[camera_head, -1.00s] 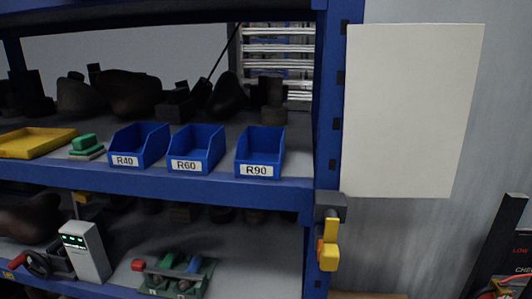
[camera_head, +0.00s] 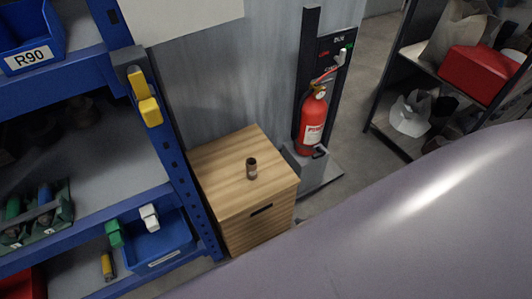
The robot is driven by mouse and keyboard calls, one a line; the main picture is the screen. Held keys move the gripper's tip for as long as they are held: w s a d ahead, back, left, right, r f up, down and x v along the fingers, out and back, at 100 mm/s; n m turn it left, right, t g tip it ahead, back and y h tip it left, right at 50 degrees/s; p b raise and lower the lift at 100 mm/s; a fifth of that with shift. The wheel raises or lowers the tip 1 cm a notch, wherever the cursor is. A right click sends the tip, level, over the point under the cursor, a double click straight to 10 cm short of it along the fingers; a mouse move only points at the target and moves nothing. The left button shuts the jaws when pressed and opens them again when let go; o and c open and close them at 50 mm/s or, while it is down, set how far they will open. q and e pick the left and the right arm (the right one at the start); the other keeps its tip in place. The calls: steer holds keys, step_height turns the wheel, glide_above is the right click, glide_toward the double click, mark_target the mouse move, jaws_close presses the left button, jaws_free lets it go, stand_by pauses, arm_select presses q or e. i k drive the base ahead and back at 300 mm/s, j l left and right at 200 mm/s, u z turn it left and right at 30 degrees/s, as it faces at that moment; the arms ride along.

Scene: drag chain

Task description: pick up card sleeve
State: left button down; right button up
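I cannot pick out a card sleeve with certainty in the head view. A blank white sheet (camera_head: 185,15) is on the grey wall, cut off by the top edge. A yellow piece (camera_head: 145,97) on a dark bracket is fixed to the blue shelf post. A small dark brown cylinder (camera_head: 251,168) stands upright on the wooden cabinet (camera_head: 225,158). Neither of my grippers is in view.
A blue shelf rack (camera_head: 188,190) stands at left, with a blue bin (camera_head: 160,247) on its low shelf. A red fire extinguisher (camera_head: 313,122) stands right of the cabinet. A dark shelf unit (camera_head: 391,78) with a red box (camera_head: 478,74) is farther right.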

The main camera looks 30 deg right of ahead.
mark_target(252, 169)
steer(key=z, duration=0.75)
